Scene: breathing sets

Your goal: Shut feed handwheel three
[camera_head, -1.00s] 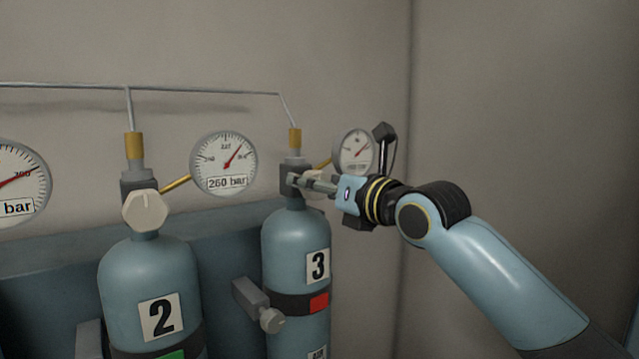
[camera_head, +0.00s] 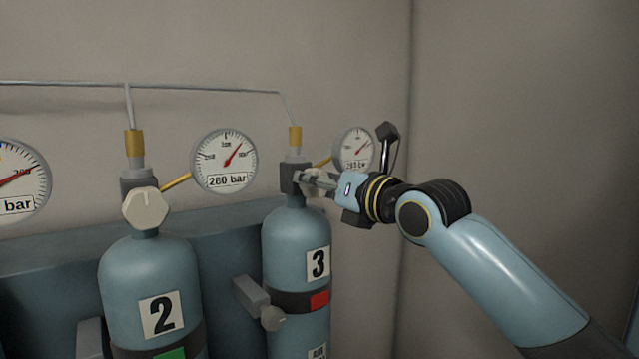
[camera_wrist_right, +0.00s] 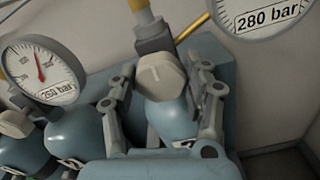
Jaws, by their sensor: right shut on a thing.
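Cylinder three (camera_head: 296,245) is blue with a "3" label and a red tag on its dark band. Its pale handwheel (camera_wrist_right: 161,77) shows between the two fingers in the right wrist view, and a part of it (camera_head: 318,186) shows beside the fingers in the head view. My right gripper (camera_head: 308,182) reaches in from the right at the valve. In the right wrist view my right gripper (camera_wrist_right: 162,84) is shut on the handwheel, one finger on either side. My left gripper is not in view.
Cylinder two (camera_head: 148,275), with its own handwheel (camera_head: 145,209) and a green tag, stands to the left. A gauge (camera_head: 224,160) reads 260 bar. Another gauge (camera_head: 354,150) sits behind my right wrist. A thin pipe (camera_head: 200,87) runs above. The right wall is bare.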

